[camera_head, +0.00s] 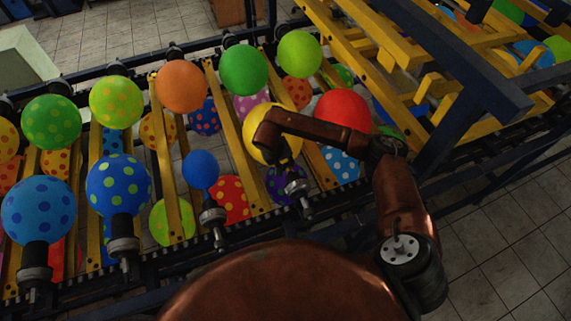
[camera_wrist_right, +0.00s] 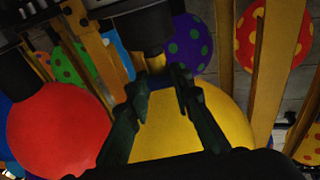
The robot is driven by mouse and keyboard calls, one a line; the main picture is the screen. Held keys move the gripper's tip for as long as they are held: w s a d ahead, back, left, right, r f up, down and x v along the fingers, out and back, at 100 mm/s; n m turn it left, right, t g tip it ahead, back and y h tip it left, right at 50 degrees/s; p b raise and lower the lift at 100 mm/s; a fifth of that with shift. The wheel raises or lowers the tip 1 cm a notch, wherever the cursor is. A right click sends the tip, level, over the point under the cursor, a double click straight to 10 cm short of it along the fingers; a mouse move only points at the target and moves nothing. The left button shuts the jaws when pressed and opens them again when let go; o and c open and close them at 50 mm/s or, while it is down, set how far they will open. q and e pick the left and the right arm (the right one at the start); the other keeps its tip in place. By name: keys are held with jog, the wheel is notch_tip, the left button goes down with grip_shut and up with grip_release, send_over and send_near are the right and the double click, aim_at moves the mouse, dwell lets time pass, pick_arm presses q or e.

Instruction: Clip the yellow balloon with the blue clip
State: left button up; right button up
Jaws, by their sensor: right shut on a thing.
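The yellow balloon (camera_head: 254,128) sits on the rack under my right forearm, which partly hides it. In the right wrist view the balloon (camera_wrist_right: 182,135) fills the lower middle. Its yellow neck meets a dark nozzle (camera_wrist_right: 143,30). My right gripper (camera_wrist_right: 160,73) has its two dark fingers over the balloon, with the tips on either side of the neck, shut on it. In the head view the right gripper (camera_head: 285,160) is small and dark, near the nozzle. My left gripper is not in view.
A red balloon (camera_head: 343,110) is to the right of the yellow one, and a small blue balloon (camera_head: 200,169) to its left. Several other balloons line the rack. Yellow slats (camera_head: 226,125) run between them. A dark blue frame (camera_head: 470,75) rises at the right.

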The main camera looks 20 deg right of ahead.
jog(key=shift+d+f+b, duration=0.1)
jog(key=shift+f+b, duration=0.2)
jog(key=shift+b, duration=0.15)
dwell(0.8)
grip_shut()
jog(key=o, duration=1.1)
grip_release()
jog(key=p+v, duration=0.3)
jog(key=v, duration=0.6)
jog(key=shift+p, duration=0.4)
jog(key=shift+d, duration=0.1)
